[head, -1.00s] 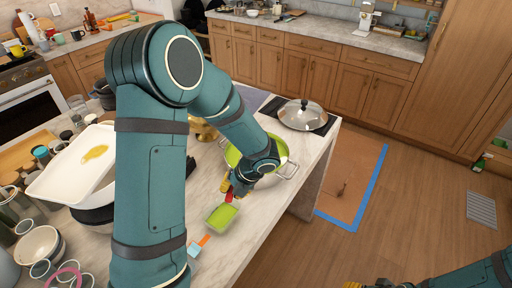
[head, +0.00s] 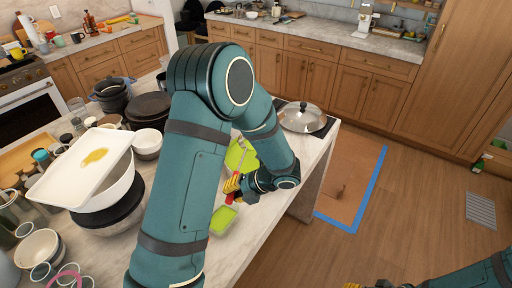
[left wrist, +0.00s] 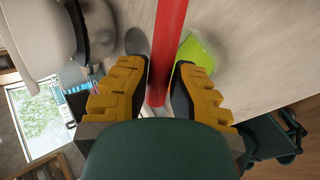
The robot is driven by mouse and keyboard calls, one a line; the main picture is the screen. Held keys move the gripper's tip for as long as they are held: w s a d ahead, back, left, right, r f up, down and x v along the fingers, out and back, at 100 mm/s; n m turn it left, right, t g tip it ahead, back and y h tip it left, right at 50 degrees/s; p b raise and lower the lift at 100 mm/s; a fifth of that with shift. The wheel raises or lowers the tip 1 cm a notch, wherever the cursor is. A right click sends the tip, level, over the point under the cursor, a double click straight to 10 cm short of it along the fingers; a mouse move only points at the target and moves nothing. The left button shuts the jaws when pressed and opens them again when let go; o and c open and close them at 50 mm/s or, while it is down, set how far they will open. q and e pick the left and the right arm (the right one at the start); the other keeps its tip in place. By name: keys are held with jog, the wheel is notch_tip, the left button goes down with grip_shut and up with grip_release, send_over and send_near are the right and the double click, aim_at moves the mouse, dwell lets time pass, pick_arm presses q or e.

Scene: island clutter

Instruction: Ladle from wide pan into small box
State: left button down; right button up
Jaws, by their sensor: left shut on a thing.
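My left gripper (head: 234,187) is shut on the red handle (head: 230,198) of the ladle, above the island's front edge. The handle (left wrist: 169,50) runs between the yellow fingers in the left wrist view. The ladle's bowl is not clear. The small box (head: 221,221), with a bright green inside, sits just below the gripper, its left part behind my arm. My right gripper (head: 368,286) barely shows at the bottom edge.
A lidded pan (head: 302,117) stands at the island's far right end. Left of my arm are a white tray (head: 62,185) on a large white bowl (head: 122,190), dark pots (head: 112,92), a small white bowl (head: 148,141) and several cups. The floor right of the island is open.

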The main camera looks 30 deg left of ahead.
pick_arm(q)
jog(key=shift+s+a, duration=0.1)
dwell(0.3)
jog(key=y, duration=0.2)
jog(key=shift+d+r+g+y, duration=0.3)
jog(key=shift+d+g+y, duration=0.05)
jog(key=shift+g+y, duration=0.05)
jog(key=y, duration=0.1)
jog(key=d+y, duration=0.1)
jog(key=shift+w+r+g+y, duration=0.2)
jog(key=shift+w+g+y, duration=0.1)
jog(key=shift+w+g, duration=0.1)
jog(key=shift+s+a, duration=0.1)
